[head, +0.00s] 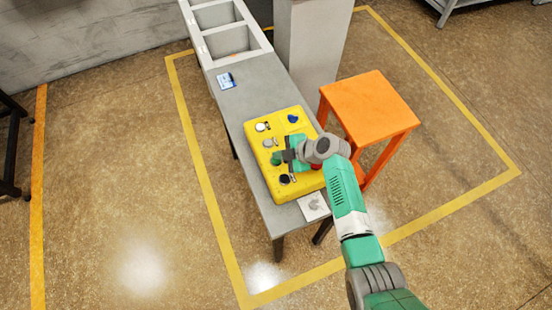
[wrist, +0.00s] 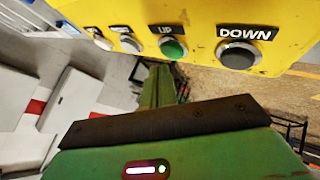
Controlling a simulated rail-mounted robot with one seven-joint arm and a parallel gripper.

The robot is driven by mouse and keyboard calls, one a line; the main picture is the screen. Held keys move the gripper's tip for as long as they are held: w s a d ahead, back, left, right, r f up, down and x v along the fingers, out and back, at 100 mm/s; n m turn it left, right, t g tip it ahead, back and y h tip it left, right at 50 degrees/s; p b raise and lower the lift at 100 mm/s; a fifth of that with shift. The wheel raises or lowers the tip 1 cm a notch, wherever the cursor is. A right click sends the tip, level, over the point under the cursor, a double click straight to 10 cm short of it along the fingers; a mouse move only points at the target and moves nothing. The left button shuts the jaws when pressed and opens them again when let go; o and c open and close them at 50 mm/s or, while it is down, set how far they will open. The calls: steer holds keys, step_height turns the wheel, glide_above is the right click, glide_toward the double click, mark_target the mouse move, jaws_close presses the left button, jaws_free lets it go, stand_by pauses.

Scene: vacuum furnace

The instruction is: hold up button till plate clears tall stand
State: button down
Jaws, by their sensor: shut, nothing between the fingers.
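The yellow control box (head: 258,167) lies on the grey bench, with several buttons on its top. The green UP button (wrist: 173,49) and the dark DOWN button (wrist: 238,54) sit side by side in the wrist view, each under its label. My gripper (head: 285,156) is shut and empty over the box, beside the green button. An orange stand (head: 365,103) with legs stands right of the bench. I cannot make out the plate.
The grey bench (head: 240,104) carries a small blue-and-white card (head: 226,81) and a white paper (head: 313,206). A pale grey column (head: 308,45) stands behind it. Open trays (head: 231,41) are at the back.

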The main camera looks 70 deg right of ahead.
steer(key=shift+f, duration=0.1)
steer(key=shift+f+b, duration=0.35)
steer(key=shift+b, duration=0.35)
